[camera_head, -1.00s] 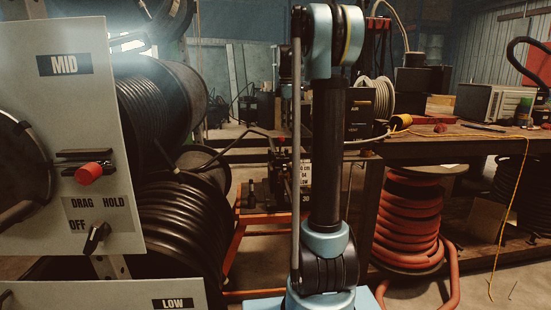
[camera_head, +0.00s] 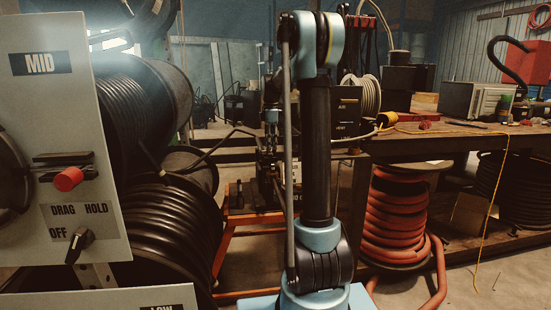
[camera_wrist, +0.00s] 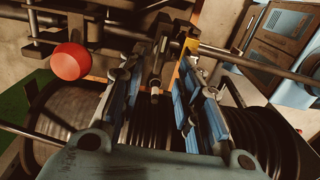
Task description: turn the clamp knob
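In the wrist view my gripper (camera_wrist: 158,95) is open, its two blue-lined fingers apart. A dark rod with a small pale tip (camera_wrist: 155,92) shows between them; I cannot tell if they touch it. A round red knob (camera_wrist: 70,61) is to the left of the fingers, on dark metalwork. In the head view a red knob (camera_head: 68,179) sticks out of the pale MID panel (camera_head: 30,110), above a black pointer knob (camera_head: 79,246) marked OFF, DRAG and HOLD. No knob is labelled as the clamp knob. My arm hides part of the dark machine (camera_head: 265,180) at the centre.
Large black hose reels (camera_head: 150,110) stand behind the panel at left. An orange frame (camera_head: 228,240) is under the dark machine. A workbench (camera_head: 455,148) is at right, with a red hose coil (camera_head: 398,215) beneath it. Some floor shows between them.

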